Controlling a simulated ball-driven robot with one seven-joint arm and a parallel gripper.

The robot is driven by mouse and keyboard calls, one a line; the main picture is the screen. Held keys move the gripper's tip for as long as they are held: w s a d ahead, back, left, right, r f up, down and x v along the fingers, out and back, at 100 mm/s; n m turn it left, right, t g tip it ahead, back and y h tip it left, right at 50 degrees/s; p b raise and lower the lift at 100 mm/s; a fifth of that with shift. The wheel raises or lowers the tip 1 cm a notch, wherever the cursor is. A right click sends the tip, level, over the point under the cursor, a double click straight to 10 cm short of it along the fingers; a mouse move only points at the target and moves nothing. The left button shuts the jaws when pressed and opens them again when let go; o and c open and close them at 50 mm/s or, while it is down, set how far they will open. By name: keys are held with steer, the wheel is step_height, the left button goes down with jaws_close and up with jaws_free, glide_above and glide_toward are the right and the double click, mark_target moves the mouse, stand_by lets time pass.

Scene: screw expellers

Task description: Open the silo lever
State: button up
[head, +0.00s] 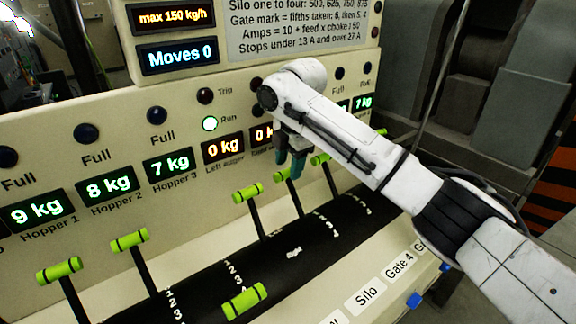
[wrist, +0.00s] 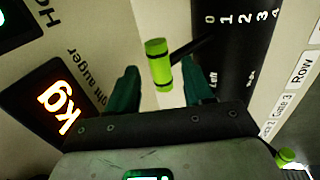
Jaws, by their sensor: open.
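Several levers with lime-green grips stand along a dark rounded drum. A label reading "Silo" (head: 367,298) is on the cream front strip, but I cannot tell from it which lever is the silo lever. My gripper (head: 290,158) has teal fingers pointing down, just above one green lever grip (head: 289,174). In the wrist view, my open gripper (wrist: 160,85) has a green grip (wrist: 158,65) with a black band between its two fingers, apparently touching neither. The depth between grip and fingers is unclear. That lever's dark stem rises toward a slot scale numbered 0 to 4.
Neighbouring green grips (head: 248,193) and (head: 320,159) stand close on both sides of my gripper. The cream panel (head: 185,210) rises behind with lit kilogram displays, one marked "Right auger" in the wrist view (wrist: 55,97). Blue knobs (head: 414,300) sit on the front edge.

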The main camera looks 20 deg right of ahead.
steer(key=shift+w+f, duration=0.15)
steer(key=shift+f, duration=0.7)
steer(key=shift+a+r, duration=0.1)
steer(key=shift+r, duration=0.05)
jaws_close()
